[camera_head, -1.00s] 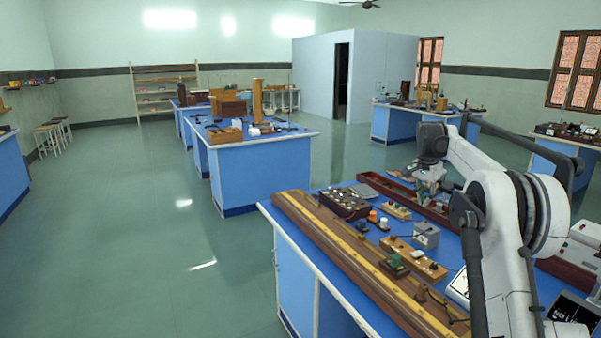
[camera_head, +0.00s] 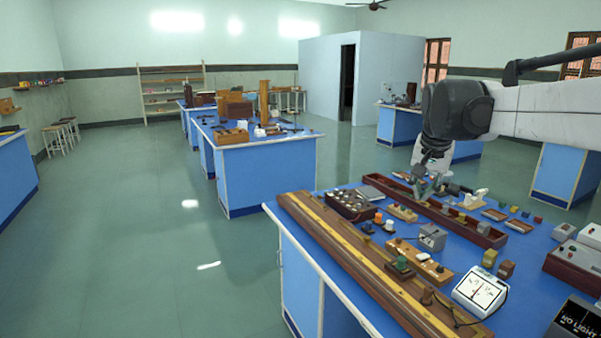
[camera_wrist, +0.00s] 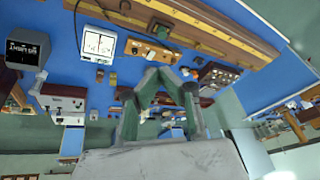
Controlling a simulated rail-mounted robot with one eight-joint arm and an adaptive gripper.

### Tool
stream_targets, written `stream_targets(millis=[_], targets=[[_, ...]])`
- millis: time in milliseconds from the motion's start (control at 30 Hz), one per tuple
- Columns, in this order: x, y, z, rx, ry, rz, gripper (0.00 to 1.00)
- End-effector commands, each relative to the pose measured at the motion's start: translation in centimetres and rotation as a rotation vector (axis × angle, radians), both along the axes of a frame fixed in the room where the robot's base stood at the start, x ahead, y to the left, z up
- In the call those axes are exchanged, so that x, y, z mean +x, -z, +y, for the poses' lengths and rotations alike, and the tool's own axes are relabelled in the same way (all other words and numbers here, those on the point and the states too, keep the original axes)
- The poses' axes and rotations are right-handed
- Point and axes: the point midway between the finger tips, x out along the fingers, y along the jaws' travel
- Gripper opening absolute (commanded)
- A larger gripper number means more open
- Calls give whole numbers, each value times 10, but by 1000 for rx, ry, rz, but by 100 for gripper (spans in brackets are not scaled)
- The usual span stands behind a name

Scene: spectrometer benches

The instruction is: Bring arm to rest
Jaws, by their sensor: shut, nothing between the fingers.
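My gripper (camera_head: 425,188) hangs from my arm above the far part of the near blue bench (camera_head: 535,258) in the head view. It also shows in the wrist view (camera_wrist: 158,74), with its fingertips together and nothing between them.
The near bench holds a long wooden rail (camera_head: 345,245), a brown box (camera_head: 350,204), a white dial meter (camera_head: 480,290), a grey block (camera_head: 432,237) and a dark box (camera_head: 578,325). Other blue benches stand behind. The floor (camera_head: 130,230) on the left is clear.

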Motion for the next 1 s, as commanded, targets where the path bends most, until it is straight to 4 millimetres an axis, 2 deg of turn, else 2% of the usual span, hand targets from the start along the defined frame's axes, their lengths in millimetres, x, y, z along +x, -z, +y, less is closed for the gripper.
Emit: stream_targets(millis=[33,233,467,667,800,1000], targets=[[-17,-1,7,-5,-22,-10,0],[-77,3,29,-29,-111,-49,0],[-147,21,51,-59,-213,-96,0],[-206,47,68,-86,-299,-138,0],[-245,72,77,-108,-358,-167,0],[-291,109,87,-137,-432,-204,0]])
